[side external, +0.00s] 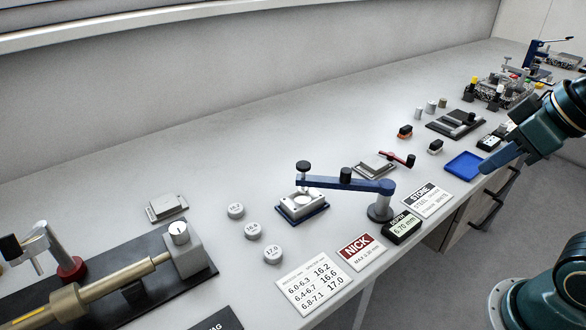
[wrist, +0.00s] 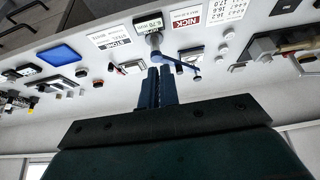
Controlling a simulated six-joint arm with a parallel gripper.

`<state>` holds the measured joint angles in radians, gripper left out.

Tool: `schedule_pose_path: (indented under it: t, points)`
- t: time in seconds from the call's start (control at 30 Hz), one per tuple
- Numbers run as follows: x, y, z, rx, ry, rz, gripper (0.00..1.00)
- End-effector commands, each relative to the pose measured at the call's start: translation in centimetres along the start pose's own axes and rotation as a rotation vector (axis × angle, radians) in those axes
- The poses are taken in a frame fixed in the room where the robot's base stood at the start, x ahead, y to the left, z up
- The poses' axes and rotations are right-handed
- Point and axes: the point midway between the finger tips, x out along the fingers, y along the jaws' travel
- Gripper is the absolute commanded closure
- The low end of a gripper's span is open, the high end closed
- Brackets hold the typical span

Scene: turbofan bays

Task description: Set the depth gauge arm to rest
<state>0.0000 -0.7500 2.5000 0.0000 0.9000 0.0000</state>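The depth gauge has a blue swing arm (side external: 335,185) on a grey round post (side external: 380,207). The arm reaches left over a pale block on a blue base (side external: 303,207), with a dark knob (side external: 303,166) at its tip and another black knob (side external: 346,174) midway. Its display (side external: 402,228) reads 6.70 mm. In the wrist view the blue arm (wrist: 176,62) shows just beyond my fingertips, its tip to the right. My gripper (side external: 485,174) is right of the gauge, apart from it and empty. In the wrist view its blue fingers (wrist: 161,70) lie side by side, apparently shut.
A NICK card (side external: 361,252), a number card (side external: 314,284) and a STONE card (side external: 427,200) lie near the front edge. Several round weights (side external: 252,230) stand left of the gauge. A blue tray (side external: 464,165) lies by my gripper. Behind the gauge is a red-armed fixture (side external: 376,167).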

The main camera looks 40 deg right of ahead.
Motion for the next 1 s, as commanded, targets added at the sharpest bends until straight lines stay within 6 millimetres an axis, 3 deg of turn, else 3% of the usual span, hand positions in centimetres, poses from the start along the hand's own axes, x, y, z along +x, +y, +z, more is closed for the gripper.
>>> schedule_pose_path:
  t: [0.03,0.2,0.37,0.67,1.0]
  points:
    - [0.0,0.0,0.0,0.000,0.000,0.000,0.86]
    - [-0.1,0.0,-0.6,-0.012,-0.009,-0.001,0.55]
    - [-0.1,-0.1,-2.0,-0.048,-0.040,-0.004,0.55]
    - [0.4,-0.6,-7.2,-0.168,-0.136,-0.020,0.55]
    - [2.9,-1.4,-13.2,-0.318,-0.252,-0.051,0.55]
